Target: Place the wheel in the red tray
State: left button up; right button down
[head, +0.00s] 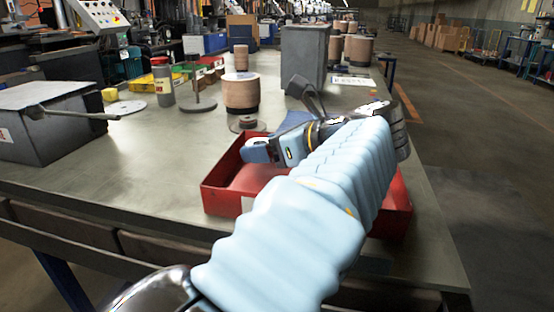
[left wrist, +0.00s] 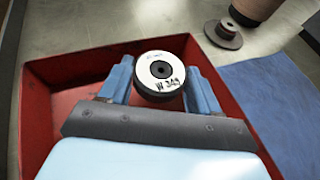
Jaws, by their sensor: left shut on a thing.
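The wheel (left wrist: 160,72) is a small round disc with a white, hand-marked face and a dark rim. My left gripper (left wrist: 160,95) is shut on it, a blue finger on each side. In the head view my left gripper (head: 272,150) is over the red tray (head: 222,200), and I cannot make out the wheel there. The red tray also shows in the left wrist view (left wrist: 38,105), around and below the wheel. Whether the wheel touches the tray floor I cannot tell. My arm hides much of the tray. My right gripper is not in view.
A disc with a hub (left wrist: 222,33) lies on the table beyond the tray, near a brown cylinder (head: 241,93). A blue cloth (left wrist: 275,100) lies beside the tray. A grey box (head: 304,55) stands behind; a grey machine (head: 50,118) stands left.

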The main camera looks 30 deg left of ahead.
aim_at(268, 174)
pick_arm(q)
jog(key=shift+f+b, duration=0.45)
jog(key=shift+f, duration=1.35)
jog(key=o, duration=1.1)
jog(key=shift+o, duration=0.2)
jog(key=shift+r, duration=0.1)
jog(key=shift+r+p, duration=0.3)
jog(key=shift+p, duration=0.1)
jog(key=v, duration=1.1)
jog(key=shift+d, duration=0.45)
